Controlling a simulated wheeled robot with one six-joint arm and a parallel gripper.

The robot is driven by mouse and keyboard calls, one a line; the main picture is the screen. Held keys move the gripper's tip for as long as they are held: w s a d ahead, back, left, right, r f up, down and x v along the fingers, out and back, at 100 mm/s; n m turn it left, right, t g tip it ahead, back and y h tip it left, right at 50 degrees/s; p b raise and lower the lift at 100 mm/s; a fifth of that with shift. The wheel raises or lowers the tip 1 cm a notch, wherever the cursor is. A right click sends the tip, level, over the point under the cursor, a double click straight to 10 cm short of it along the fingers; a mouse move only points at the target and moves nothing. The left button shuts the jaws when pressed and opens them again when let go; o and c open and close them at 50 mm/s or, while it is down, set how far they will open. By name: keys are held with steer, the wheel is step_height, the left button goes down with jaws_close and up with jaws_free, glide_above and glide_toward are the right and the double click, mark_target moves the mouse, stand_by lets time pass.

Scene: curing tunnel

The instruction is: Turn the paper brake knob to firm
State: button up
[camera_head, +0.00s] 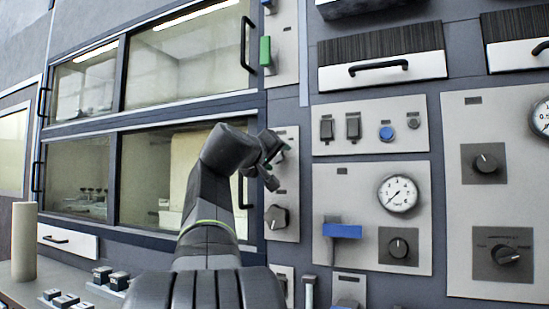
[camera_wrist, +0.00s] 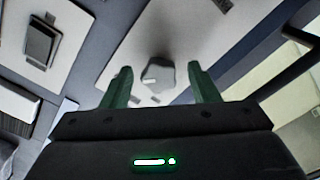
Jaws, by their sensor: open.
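A grey lobed knob (camera_head: 277,217) sits on a narrow light panel right of the glass windows. No readable label shows whether it is the paper brake knob. In the wrist view the same-looking knob (camera_wrist: 160,72) lies ahead, between and beyond the green fingers, with a pale mark on its face. My gripper (camera_head: 272,168) is in front of that panel, above the knob in the head view. In the wrist view my gripper (camera_wrist: 160,88) is open and empty, apart from the knob. Other dark knobs (camera_head: 486,163), (camera_head: 398,248) and (camera_head: 506,255) are on panels to the right.
A black window handle (camera_head: 246,44) and a green-handled switch (camera_head: 265,51) are above my gripper. A blue lever (camera_head: 342,230) and a gauge (camera_head: 397,193) are to the right. A beige cylinder (camera_head: 24,240) stands on the bench at left. A rocker switch (camera_wrist: 42,42) shows in the wrist view.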

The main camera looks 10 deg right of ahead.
steer(key=v, duration=1.3)
steer(key=shift+s+a+b, duration=0.25)
steer(key=shift+s+b, duration=0.05)
steer(key=shift+s, duration=0.05)
steer(key=x, duration=1.4)
steer(key=shift+p, duration=0.3)
steer(key=shift+s+a, duration=0.1)
steer(key=shift+s, duration=0.05)
steer(key=n+p, duration=1.3)
steer(key=n, duration=0.5)
steer(key=shift+r+p, duration=0.1)
steer(key=shift+p, duration=0.3)
stand_by(0.5)
stand_by(0.3)
